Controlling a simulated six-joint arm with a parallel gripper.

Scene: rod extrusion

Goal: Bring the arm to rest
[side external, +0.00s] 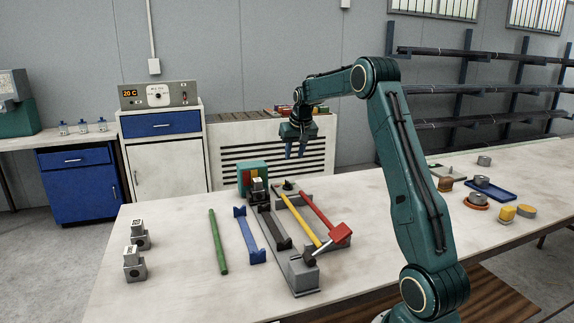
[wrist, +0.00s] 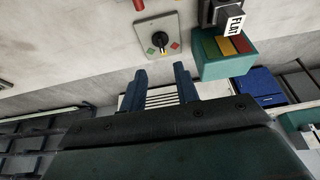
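My gripper (side external: 296,155) hangs above the table's far edge, fingers pointing down. Its two blue fingers stand apart with nothing between them in the wrist view (wrist: 160,72). My arm reaches up from the base at the right and bends over to the left. A green rod (side external: 217,242) lies on the table, left of a blue rack (side external: 248,236). A block labelled FLAT (wrist: 236,22) shows in the wrist view.
A teal box with coloured panels (side external: 252,178) stands behind the press. Two grey labelled blocks (side external: 140,233) (side external: 134,265) sit at the table's left. A blue tray (side external: 498,191) and small round pieces lie at the right. The air around my gripper is clear.

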